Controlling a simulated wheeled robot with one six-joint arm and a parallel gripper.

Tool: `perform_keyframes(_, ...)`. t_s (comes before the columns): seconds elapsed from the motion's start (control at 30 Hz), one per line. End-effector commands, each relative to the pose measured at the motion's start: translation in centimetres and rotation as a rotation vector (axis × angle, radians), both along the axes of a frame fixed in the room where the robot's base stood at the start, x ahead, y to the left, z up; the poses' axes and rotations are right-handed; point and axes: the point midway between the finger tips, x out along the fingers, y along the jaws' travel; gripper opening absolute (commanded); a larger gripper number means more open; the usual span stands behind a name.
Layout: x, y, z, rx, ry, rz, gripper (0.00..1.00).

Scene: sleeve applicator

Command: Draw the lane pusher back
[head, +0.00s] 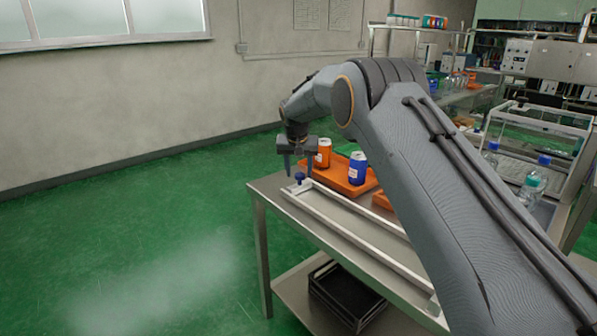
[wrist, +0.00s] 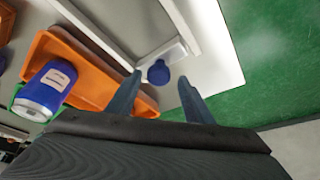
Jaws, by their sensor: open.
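The lane pusher shows as a blue knob (wrist: 158,72) on a small white block at the end of a white-railed lane (head: 350,232). The knob also shows in the head view (head: 299,177), near the table's left end. My gripper (wrist: 160,88) is open, its two fingers apart. In the wrist view the knob appears between the fingertips and slightly beyond them. In the head view my gripper (head: 300,170) points down above the knob. I cannot tell whether a finger touches it.
An orange tray (head: 336,184) beside the lane carries an orange can (head: 323,153) and a blue can (head: 357,168). Clear bottles (head: 532,186) stand farther right. A black crate (head: 345,295) sits on the lower shelf. Green floor (head: 150,230) left of the table is clear.

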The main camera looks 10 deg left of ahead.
Motion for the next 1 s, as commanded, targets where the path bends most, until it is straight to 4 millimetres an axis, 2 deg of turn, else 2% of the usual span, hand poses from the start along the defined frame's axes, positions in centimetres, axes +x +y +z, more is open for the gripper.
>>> perform_keyframes(0.5, -2.5, 0.0, 6.3, 0.001, -0.002, 0.000, 0.47)
perform_keyframes(0.63, -2.8, -0.1, 7.0, 0.001, -0.002, 0.000, 0.47)
perform_keyframes(1.0, -2.8, -0.1, 7.0, 0.001, -0.001, 0.000, 0.47)
